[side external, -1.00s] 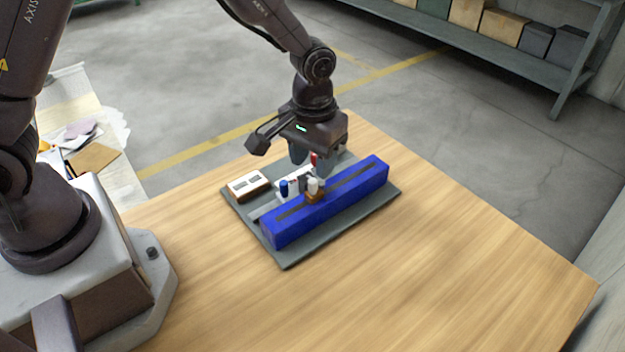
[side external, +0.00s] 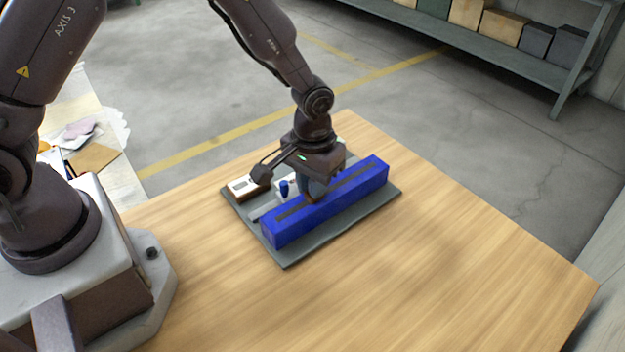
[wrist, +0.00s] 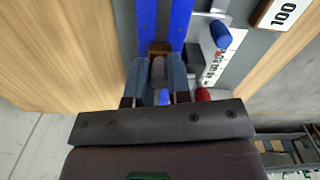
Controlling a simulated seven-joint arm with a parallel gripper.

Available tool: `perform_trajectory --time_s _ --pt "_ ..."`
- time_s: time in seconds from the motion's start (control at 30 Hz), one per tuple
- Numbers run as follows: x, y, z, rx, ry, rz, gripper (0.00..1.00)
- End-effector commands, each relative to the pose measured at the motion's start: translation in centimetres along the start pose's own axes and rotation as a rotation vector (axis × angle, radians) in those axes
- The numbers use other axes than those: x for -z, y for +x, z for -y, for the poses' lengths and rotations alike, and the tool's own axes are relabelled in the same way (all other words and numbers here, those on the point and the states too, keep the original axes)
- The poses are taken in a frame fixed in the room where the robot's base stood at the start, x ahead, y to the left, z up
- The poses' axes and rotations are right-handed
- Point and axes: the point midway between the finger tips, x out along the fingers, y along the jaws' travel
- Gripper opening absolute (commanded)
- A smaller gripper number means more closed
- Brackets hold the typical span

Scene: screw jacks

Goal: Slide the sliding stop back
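The blue rail (side external: 345,199) with a dark slot along its top lies on a grey base plate (side external: 330,233). My gripper (side external: 312,197) is lowered over the rail at the stop. In the wrist view, my gripper's two fingers (wrist: 162,72) stand on either side of the knob. Whether they press on it is not clear. In the side view, my gripper hides most of the stop.
A blue knob (side external: 284,188) and a red knob (wrist: 203,94) stand beside the rail, close to my gripper. A display box (wrist: 283,14) reading 100 sits on the plate (wrist: 264,46). The wooden table (side external: 440,250) is clear in front.

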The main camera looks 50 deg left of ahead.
Motion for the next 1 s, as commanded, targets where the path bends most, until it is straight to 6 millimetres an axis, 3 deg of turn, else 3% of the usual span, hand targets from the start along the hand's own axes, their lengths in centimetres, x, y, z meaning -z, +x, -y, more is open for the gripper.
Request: perform_trajectory --time_s 0.17,0.5,0.6,0.97,1.0 --pt "-0.8 0.0 0.2 0.001 0.001 0.001 0.0" --pt "-7.2 0.0 1.9 0.001 0.002 0.003 0.0" --pt "-8.1 -0.1 2.1 0.0 0.001 0.001 0.0" --pt "-8.7 0.0 2.3 0.003 0.002 0.007 0.0" --pt "-8.7 0.0 2.3 0.003 0.002 0.008 0.28"
